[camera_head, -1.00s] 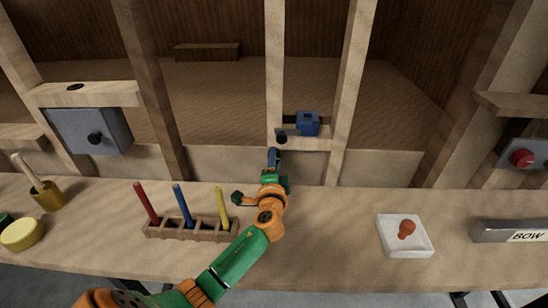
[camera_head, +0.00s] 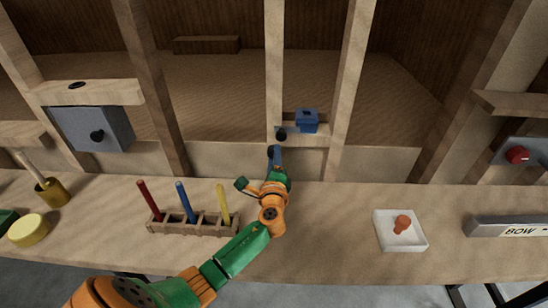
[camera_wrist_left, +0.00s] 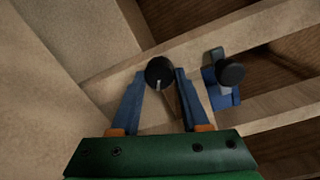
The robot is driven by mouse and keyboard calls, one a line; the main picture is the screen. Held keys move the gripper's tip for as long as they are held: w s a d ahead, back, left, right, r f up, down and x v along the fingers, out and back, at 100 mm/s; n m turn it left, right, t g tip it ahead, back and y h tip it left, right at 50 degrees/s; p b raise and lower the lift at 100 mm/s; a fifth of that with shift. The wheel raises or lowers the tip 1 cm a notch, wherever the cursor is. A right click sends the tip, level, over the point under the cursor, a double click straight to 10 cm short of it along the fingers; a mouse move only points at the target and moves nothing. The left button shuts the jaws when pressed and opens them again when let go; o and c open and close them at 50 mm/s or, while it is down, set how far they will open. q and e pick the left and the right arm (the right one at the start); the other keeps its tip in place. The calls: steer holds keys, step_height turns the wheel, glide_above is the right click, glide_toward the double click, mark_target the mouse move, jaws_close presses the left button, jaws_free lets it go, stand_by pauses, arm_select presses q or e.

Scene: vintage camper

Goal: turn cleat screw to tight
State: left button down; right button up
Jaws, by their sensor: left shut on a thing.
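The cleat screw shows in the left wrist view as a round black knob (camera_wrist_left: 159,72) with a pale line on its face. It sits between the two blue fingertips of my left gripper (camera_wrist_left: 160,80), which is shut on it. In the head view my left gripper (camera_head: 275,156) reaches up to the front of a small wooden rail between two posts. A blue block (camera_head: 307,121) stands on that rail, and a dark knob (camera_head: 281,133) shows beside it. In the head view the grip itself is too small to make out. My right gripper is out of view.
On the bench are a wooden rack (camera_head: 192,224) with red, blue and yellow sticks, a yellow pot (camera_head: 51,193), a yellow round thing (camera_head: 28,230) and a white tray (camera_head: 399,232). A grey box (camera_head: 94,131) hangs left.

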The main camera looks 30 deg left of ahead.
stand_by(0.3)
arm_select(q)
steer(key=shift+c, duration=2)
jaws_free()
steer(key=v, duration=0.7)
